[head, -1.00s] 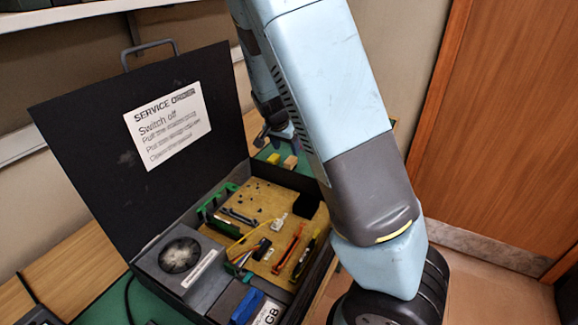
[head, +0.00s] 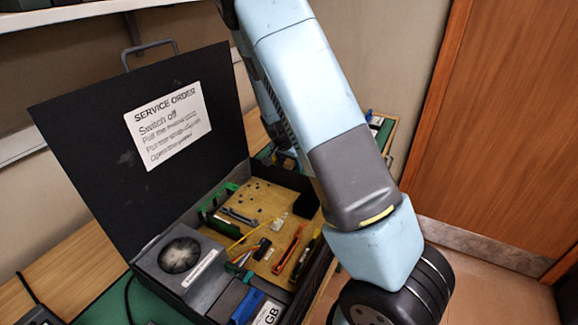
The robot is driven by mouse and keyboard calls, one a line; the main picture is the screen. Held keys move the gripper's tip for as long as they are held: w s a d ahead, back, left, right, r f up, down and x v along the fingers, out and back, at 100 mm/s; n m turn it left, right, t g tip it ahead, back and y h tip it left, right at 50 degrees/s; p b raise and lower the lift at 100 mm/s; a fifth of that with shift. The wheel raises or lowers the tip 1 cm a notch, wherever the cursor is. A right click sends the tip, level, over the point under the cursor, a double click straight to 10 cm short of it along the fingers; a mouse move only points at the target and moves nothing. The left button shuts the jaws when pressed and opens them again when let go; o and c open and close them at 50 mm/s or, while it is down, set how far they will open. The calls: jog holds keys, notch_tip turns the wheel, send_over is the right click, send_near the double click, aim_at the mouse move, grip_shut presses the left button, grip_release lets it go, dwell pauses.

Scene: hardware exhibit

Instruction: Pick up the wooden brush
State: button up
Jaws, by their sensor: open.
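I cannot make out the wooden brush for certain in the head view. The part of the green bench top where small yellow and wood-coloured pieces showed earlier is now covered by my arm and wrist. My gripper (head: 276,156) shows only in part, low over the bench behind the open case, left of my large forearm. It is open; its fingertips are mostly hidden, and I see nothing held in it.
An open black case (head: 95,165) with a service sheet (head: 167,126) on its raised lid holds several tools and a round fan (head: 180,255). Small dark and blue items (head: 375,122) lie at the bench's far right. A wooden door (head: 505,130) stands at right.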

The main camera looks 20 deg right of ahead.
jog(key=c, duration=1.1)
jog(key=shift+o, duration=0.2)
jog(key=shift+r, duration=0.55)
jog(key=v, duration=0.2)
jog(key=shift+d+r, duration=0.15)
jog(key=shift+r, duration=0.3)
jog(key=s+a+r, duration=0.1)
jog(key=s+r, duration=0.8)
jog(key=s, duration=0.4)
jog(key=shift+s+a, duration=0.2)
jog(key=shift+a, duration=0.15)
jog(key=shift+r, duration=0.1)
